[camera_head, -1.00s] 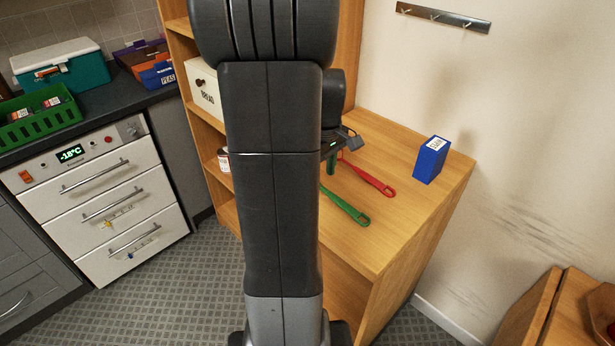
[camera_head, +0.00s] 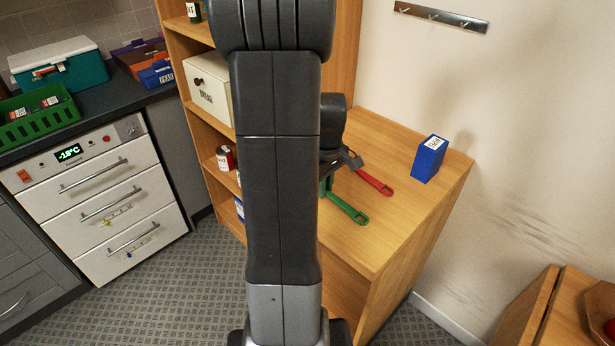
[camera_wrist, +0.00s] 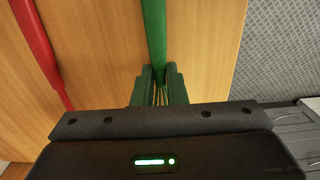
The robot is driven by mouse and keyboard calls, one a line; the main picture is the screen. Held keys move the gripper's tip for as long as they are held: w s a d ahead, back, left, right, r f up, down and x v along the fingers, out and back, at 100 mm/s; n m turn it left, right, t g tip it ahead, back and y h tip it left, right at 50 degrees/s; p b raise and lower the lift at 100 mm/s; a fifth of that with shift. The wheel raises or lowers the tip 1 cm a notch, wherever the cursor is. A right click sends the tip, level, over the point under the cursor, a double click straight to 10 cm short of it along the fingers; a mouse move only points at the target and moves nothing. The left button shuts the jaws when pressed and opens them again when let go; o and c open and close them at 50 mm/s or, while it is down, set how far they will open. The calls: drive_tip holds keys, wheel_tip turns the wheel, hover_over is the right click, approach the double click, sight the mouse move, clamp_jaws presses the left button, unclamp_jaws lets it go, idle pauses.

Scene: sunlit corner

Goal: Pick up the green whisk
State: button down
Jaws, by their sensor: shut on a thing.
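The green whisk (camera_head: 347,209) lies on the wooden cabinet top, its looped handle end pointing to the lower right in the head view. In the wrist view its green handle (camera_wrist: 154,35) runs down between the fingers of my gripper (camera_wrist: 159,74). The fingers are shut on it, and thin wires show between them. In the head view my gripper (camera_head: 328,184) is partly hidden behind my own arm, as is the far part of the whisk.
A red-handled utensil (camera_head: 374,182) lies beside the whisk, and its red handle shows at left in the wrist view (camera_wrist: 38,45). A blue box (camera_head: 429,159) stands farther right on the wooden top (camera_head: 400,215). A shelf unit with a bread box (camera_head: 207,88) is at left.

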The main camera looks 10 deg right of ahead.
wheel_tip(320, 180, up, 10)
idle(0.6)
idle(0.4)
